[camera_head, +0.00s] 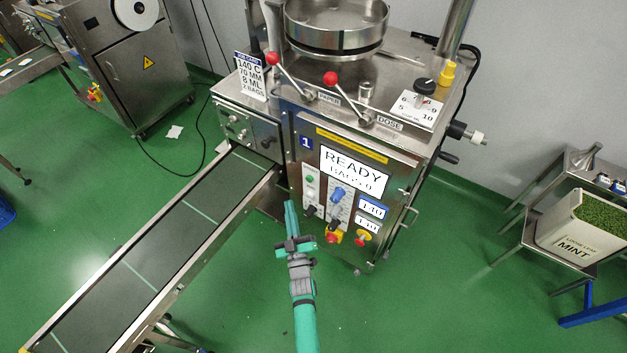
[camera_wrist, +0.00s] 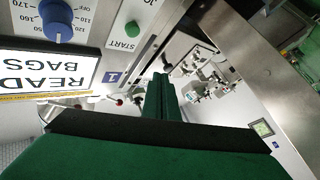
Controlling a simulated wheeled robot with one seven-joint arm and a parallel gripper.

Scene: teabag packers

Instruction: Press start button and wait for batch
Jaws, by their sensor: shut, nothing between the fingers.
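The packing machine (camera_head: 350,150) has a screen (camera_head: 350,172) reading READY and BAGS 0; part of the screen (camera_wrist: 45,72) shows upside down in the wrist view. The green start button (camera_head: 309,179) is on the front panel below and left of the screen. In the wrist view the start button (camera_wrist: 132,29) sits beside its START label, unobstructed. My gripper (camera_head: 290,206) is shut and empty, in front of the machine, below and left of the button in the head view. Its closed fingertips (camera_wrist: 160,78) appear apart from the button; the exact gap is unclear.
A conveyor belt (camera_head: 165,235) runs to the lower left and carries no bags. Red-knobbed levers (camera_head: 273,59) stand on the machine top. Red and yellow knobs (camera_head: 333,237) sit low on the panel. A mint bin (camera_head: 570,240) is on a stand at right.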

